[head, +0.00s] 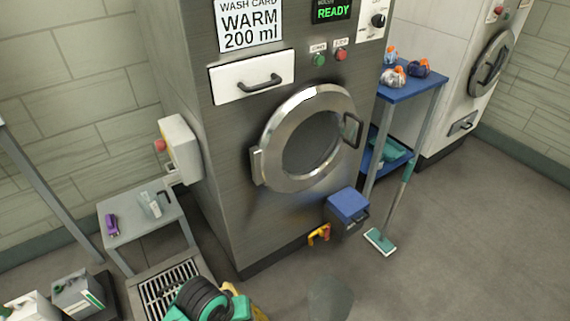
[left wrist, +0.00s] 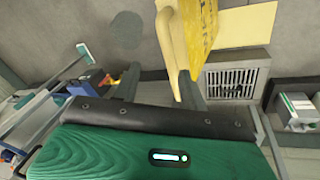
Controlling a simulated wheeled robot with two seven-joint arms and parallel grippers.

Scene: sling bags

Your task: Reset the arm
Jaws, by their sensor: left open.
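My left gripper shows in the left wrist view (left wrist: 163,80), with two dark fingers spread apart. It is open, and I see nothing held between them. A yellow panel (left wrist: 203,35) and a pale yellow curved piece (left wrist: 170,50) show just beyond the fingers, partly in front of them; I cannot tell if they touch. In the head view a green and black ribbed piece (head: 200,300) shows at the bottom edge, probably part of my arm, with a bit of yellow beside it. The fingers cannot be made out there. My right gripper is in neither view.
A steel washer with a round door (head: 265,140) stands in the middle. A small grey table (head: 130,228) and a floor drain (head: 165,290) are at left, with jugs (head: 75,293) nearby. A blue-topped cart (head: 408,90), blue box (head: 348,205) and mop (head: 380,242) stand right.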

